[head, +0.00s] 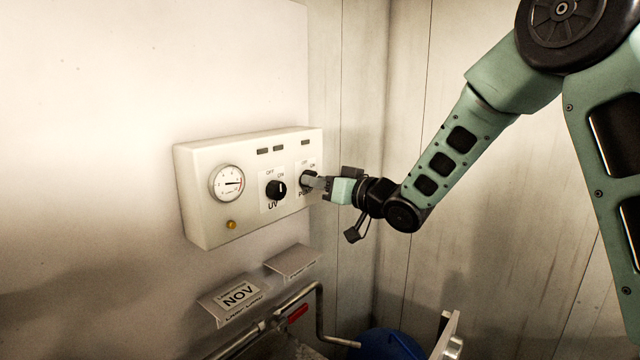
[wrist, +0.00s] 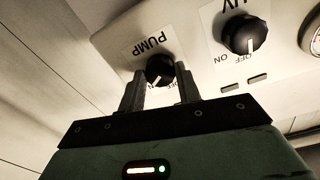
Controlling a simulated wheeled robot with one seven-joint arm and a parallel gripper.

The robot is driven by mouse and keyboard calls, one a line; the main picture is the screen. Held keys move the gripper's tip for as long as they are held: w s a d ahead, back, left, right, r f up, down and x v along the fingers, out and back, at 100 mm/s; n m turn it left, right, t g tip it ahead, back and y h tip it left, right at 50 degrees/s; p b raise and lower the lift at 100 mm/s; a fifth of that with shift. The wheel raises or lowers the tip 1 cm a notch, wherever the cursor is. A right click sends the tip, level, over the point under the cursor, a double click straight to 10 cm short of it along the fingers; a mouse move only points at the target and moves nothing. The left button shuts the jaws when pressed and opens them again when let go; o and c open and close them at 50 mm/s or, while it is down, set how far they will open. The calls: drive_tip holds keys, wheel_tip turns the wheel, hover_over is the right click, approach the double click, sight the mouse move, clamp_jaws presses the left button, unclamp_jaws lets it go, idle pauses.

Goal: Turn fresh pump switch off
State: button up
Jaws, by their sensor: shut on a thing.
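The fresh pump switch is a black rotary knob (wrist: 160,68) on a white plate labelled PUMP, seen upside down in the wrist view. My gripper (wrist: 160,84) is shut on this knob, with one grey finger on each side of it. In the head view my gripper (head: 316,183) reaches the right end of the white control box (head: 205,205) and mostly hides the pump knob. The OFF and ON marks by the pump knob are partly covered by the fingers, so I cannot tell its setting.
A black UV knob (head: 276,190) sits left of the pump switch, with a round gauge (head: 227,183) and an amber lamp (head: 231,225) further left. Below are a NOV card (head: 238,296), pipes with a red handle (head: 297,313) and a blue drum (head: 388,345). A panelled wall stands close on the right.

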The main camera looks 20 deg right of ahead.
drive_tip(key=shift+f+b, duration=0.15)
drive_tip(key=shift+b, duration=0.15)
drive_tip(key=shift+d+n+b, duration=0.1)
drive_tip(key=shift+n+b, duration=5.8)
drive_tip(key=shift+b, duration=2.15)
drive_tip(key=o, duration=1)
drive_tip(key=shift+c, duration=0.2)
